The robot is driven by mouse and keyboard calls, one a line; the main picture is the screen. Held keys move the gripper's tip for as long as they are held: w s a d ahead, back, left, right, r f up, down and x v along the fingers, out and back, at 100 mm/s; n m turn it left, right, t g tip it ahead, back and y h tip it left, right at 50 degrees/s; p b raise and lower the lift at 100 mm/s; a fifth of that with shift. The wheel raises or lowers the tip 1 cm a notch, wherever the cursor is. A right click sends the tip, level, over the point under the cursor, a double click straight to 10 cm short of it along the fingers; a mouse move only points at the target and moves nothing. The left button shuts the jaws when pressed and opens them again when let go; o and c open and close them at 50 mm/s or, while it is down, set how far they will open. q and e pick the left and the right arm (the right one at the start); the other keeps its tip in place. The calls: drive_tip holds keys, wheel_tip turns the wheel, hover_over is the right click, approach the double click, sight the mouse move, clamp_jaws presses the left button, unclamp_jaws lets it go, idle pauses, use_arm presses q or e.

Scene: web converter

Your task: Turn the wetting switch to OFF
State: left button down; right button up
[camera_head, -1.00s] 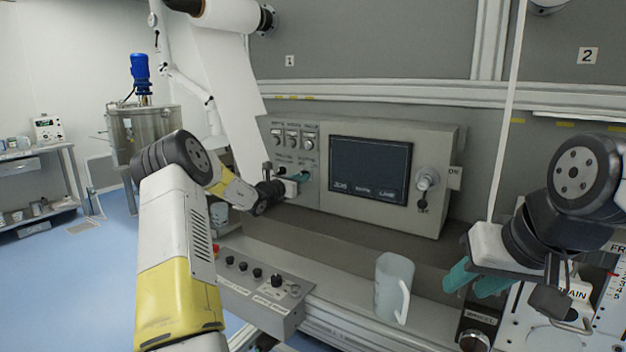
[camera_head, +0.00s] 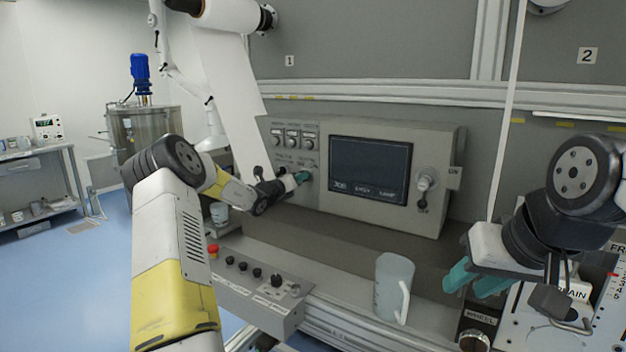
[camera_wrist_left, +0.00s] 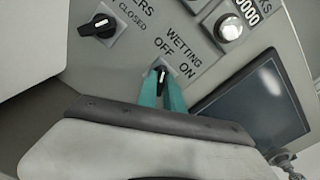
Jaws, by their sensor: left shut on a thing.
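The wetting switch (camera_wrist_left: 161,76) is a small black knob with a white mark, below the labels OFF and ON in the left wrist view. The mark is on the knob's upper end, roughly toward OFF; its exact angle is hard to tell. My left gripper (camera_wrist_left: 161,84) has its teal fingers shut on the knob, one on each side. In the head view my left gripper (camera_head: 303,177) reaches the lower left of the control panel (camera_head: 433,219) and hides the switch. My right gripper (camera_head: 464,289) is open and empty at the right, above the machine's front.
A black CLOSED switch (camera_wrist_left: 98,26) is near the wetting switch. A clear jug (camera_head: 393,288) and a button box (camera_head: 250,290) with a red button are in front.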

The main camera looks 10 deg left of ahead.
idle(0.3)
use_arm(q)
drive_tip(key=c, duration=1.5)
unclamp_jaws()
drive_tip(key=shift+s+a, duration=0.1)
drive_tip(key=shift+s, duration=0.05)
drive_tip(key=v, duration=0.7)
drive_tip(key=shift+s+a, duration=0.1)
drive_tip(key=shift+s, duration=0.15)
